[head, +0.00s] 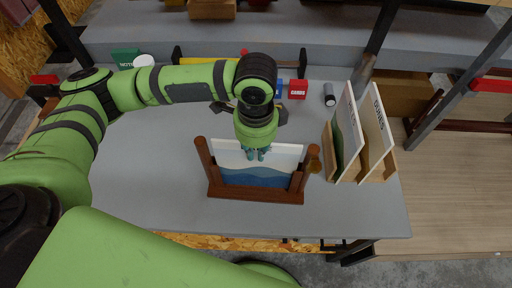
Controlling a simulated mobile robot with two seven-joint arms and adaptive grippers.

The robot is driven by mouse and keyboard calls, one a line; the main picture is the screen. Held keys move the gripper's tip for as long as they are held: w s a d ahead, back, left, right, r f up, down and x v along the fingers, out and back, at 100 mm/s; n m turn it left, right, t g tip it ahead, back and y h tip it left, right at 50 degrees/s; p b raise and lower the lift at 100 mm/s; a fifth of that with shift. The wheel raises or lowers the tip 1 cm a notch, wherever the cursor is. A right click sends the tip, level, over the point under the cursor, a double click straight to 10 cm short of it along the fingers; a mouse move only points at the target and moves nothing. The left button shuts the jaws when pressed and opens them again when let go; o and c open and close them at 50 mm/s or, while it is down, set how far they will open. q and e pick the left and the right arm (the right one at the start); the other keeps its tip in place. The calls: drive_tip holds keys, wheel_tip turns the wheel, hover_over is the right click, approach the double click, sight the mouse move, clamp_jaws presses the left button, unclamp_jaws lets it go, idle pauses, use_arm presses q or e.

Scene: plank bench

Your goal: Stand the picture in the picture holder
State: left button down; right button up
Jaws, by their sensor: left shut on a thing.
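The picture (255,177) is a flat panel with a white top and blue wave bands below. It is upright between the two posts of the brown wooden picture holder (256,196), near the front of the bench. The holder's front bar hides the picture's lower edge, so I cannot tell whether it rests on the base. My left gripper (257,154) comes down from above and is shut on the picture's top edge near the middle. My right gripper is not in view.
A wooden rack (377,170) with upright boards stands right of the holder on the grey bench (150,190). Behind are a red box (298,89), a dark cylinder (329,95), a green box (126,57) and a white round thing (144,61). The bench left of the holder is clear.

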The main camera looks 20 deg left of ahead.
use_arm(q)
drive_tip(key=shift+f, duration=0.1)
drive_tip(key=c, duration=1.3)
unclamp_jaws()
wheel_tip(320, 180, up, 12)
drive_tip(key=shift+r+b, duration=0.15)
drive_tip(key=shift+b, duration=0.8)
